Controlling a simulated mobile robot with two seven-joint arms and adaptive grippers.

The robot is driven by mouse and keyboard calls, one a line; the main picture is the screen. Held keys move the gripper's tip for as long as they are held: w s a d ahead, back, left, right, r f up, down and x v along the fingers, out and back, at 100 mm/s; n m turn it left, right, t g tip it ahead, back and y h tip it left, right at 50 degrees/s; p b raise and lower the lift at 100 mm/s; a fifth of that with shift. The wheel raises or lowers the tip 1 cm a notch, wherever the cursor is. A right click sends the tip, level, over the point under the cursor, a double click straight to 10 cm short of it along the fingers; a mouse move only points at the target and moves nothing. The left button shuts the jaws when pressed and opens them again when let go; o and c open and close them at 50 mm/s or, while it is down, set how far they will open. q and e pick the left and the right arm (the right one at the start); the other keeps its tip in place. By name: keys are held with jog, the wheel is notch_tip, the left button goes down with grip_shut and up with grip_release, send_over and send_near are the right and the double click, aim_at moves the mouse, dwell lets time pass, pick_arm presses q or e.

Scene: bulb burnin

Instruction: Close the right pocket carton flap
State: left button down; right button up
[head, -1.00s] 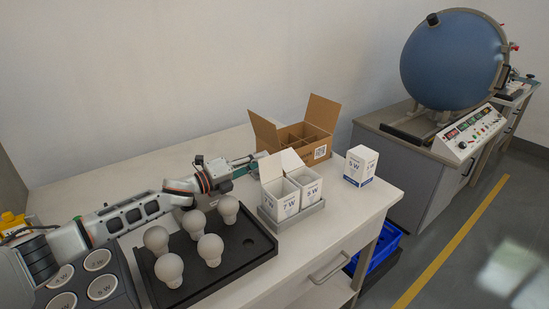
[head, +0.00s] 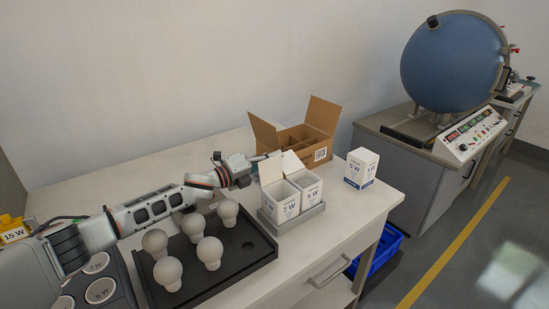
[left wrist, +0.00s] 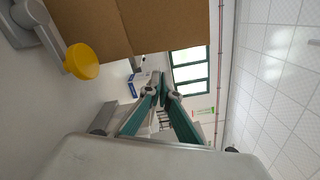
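Two white cartons sit side by side in a grey holder (head: 290,222): the left pocket carton (head: 279,205), marked 7 W, and the right pocket carton (head: 306,192). Each has its top open, with its flap standing up at the back: the left flap (head: 270,170) and the right flap (head: 292,162). My left gripper (head: 262,157) is just behind these flaps, its fingertips partly hidden by them; I cannot tell if it touches. In the left wrist view its fingers (left wrist: 162,82) come together at the tips with nothing visible between them. My right gripper is out of view.
An open brown divided box (head: 312,150) stands close behind the cartons. A closed white and blue carton (head: 360,167) stands to the right. A black tray (head: 240,262) with several bulbs (head: 210,251) lies in front of my left arm. The bench front right is clear.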

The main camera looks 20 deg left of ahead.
pick_arm(q)
jog(key=r+m, duration=0.1)
jog(key=d+m, duration=0.1)
jog(key=m, duration=0.1)
jog(key=shift+s+r+p, duration=0.35)
jog(key=shift+r, duration=0.05)
jog(key=shift+s+d+r+m, duration=0.15)
jog(key=shift+r+m, duration=0.05)
jog(key=shift+m, duration=0.5)
jog(key=c, duration=2.8)
grip_release()
jog(key=o, duration=0.5)
jog(key=shift+c, duration=0.2)
jog(key=v, duration=1.2)
